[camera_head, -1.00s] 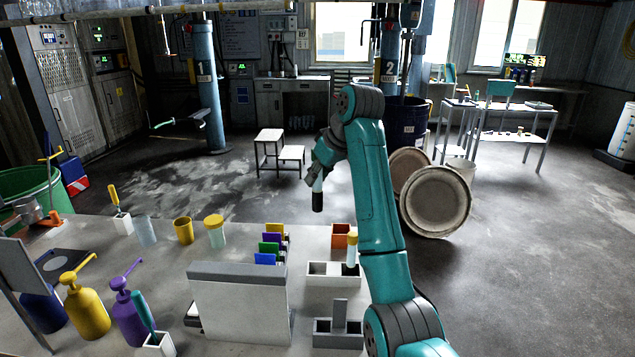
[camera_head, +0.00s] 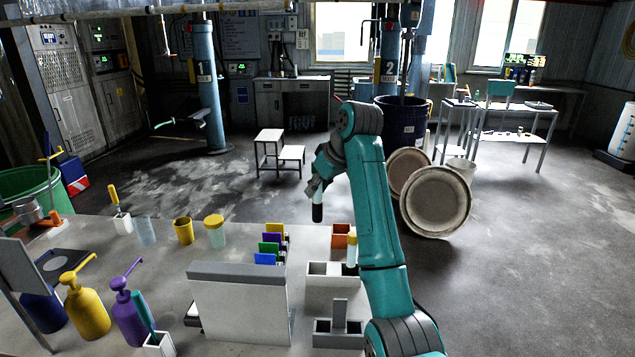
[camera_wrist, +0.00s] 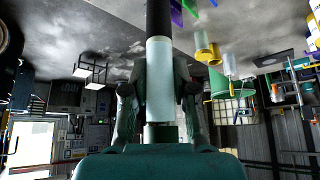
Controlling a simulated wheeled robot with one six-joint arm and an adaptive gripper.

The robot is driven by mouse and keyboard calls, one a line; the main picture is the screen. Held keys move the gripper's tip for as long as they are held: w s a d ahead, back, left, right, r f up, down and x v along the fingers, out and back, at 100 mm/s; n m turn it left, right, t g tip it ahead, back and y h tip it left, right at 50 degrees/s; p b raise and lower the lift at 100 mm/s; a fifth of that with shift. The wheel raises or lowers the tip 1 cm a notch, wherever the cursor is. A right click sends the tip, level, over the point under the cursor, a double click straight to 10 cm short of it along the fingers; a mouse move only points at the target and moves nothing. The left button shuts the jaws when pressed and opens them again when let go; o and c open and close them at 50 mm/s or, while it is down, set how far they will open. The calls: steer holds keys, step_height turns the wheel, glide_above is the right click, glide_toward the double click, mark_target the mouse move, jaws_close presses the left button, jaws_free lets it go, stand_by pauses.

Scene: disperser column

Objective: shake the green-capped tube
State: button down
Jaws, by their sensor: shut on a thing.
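My gripper (camera_head: 318,188) is shut on a tube (camera_head: 317,212) and holds it roughly upright in the air beyond the table's far edge. In the head view the tube's dark lower end shows below the fingers. In the wrist view my gripper (camera_wrist: 158,95) has a finger on each side of the tube (camera_wrist: 160,80). The tube has a pale middle and a black end pointing away from the palm. A dull green part, seemingly the cap, sits at the palm end, partly hidden.
A yellow-capped tube (camera_head: 351,251) stands by the white rack (camera_head: 322,280) on the table. A large grey-white block (camera_head: 240,308), coloured plates (camera_head: 268,248), pump bottles (camera_head: 85,308) and cups (camera_head: 183,230) stand on the table. Beyond it is open floor; drums (camera_head: 436,201) lie right of my arm.

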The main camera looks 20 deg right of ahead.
mark_target(321, 202)
step_height(321, 202, up, 5)
steer(key=shift+r, duration=0.1)
step_height(321, 202, down, 11)
steer(key=shift+r, duration=5.6)
